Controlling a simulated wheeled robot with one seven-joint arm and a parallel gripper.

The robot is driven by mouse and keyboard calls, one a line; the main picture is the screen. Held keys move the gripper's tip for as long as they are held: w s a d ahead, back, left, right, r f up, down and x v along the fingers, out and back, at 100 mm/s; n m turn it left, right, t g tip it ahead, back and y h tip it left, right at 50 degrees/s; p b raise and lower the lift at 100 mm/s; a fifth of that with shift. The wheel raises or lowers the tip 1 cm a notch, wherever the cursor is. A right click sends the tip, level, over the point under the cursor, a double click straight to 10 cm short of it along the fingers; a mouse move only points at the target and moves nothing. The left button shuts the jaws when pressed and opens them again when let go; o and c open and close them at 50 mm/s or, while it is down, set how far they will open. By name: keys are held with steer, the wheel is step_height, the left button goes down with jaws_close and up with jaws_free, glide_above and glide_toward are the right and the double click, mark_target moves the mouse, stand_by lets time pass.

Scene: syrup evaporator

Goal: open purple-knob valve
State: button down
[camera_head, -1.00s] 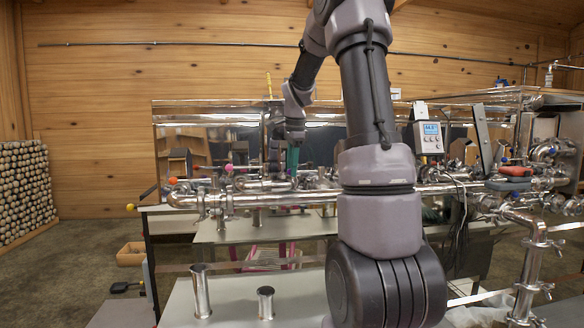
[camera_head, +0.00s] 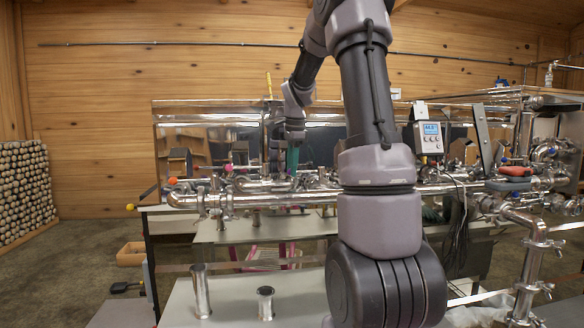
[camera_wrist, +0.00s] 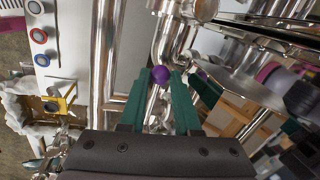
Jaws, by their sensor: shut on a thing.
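The purple knob (camera_wrist: 160,74) is a small round ball at the upper middle of the wrist view, in front of shiny steel pipework (camera_wrist: 168,38). My gripper (camera_wrist: 162,76) has two green fingers, one on each side of the knob, and is shut on it near the fingertips. In the head view my gripper (camera_head: 293,160) shows as a green piece reaching down over the steel pipes. I cannot make out the purple knob there. The valve body and handle are partly hidden by the fingers.
A horizontal steel pipe (camera_head: 275,200) runs in front of the evaporator. An orange knob (camera_head: 173,180) and a pink knob (camera_head: 229,167) sit to the left. A digital display box (camera_head: 429,137) stands to the right. Pipes crowd the space around my gripper.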

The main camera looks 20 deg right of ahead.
steer(key=s+n, duration=0.2)
steer(key=n, duration=0.1)
steer(key=s+n+y, duration=0.1)
steer(key=s+n, duration=0.2)
steer(key=shift+s+d+n, duration=0.15)
steer(key=shift+s+n, duration=0.15)
steer(key=s+n, duration=0.1)
steer(key=s+d+n, duration=0.1)
steer(key=shift+n+g+y, duration=0.3)
steer(key=shift+n, duration=0.1)
steer(key=s+d+n, duration=0.1)
steer(key=n, duration=0.1)
steer(key=s+d+n, duration=0.1)
steer(key=n, duration=0.1)
steer(key=shift+s+d+g+y, duration=0.3)
steer(key=shift+s+d, duration=0.05)
steer(key=shift+s+d+n+g, duration=0.15)
steer(key=shift+s+d+n, duration=0.1)
steer(key=shift+d+n, duration=0.45)
steer(key=shift+s+d+n+g, duration=0.1)
steer(key=shift+s+d+n, duration=0.2)
steer(key=shift+n, duration=0.6)
steer(key=shift+s+d+n+g, duration=0.15)
steer(key=shift+d+n, duration=0.45)
steer(key=shift+n, duration=0.2)
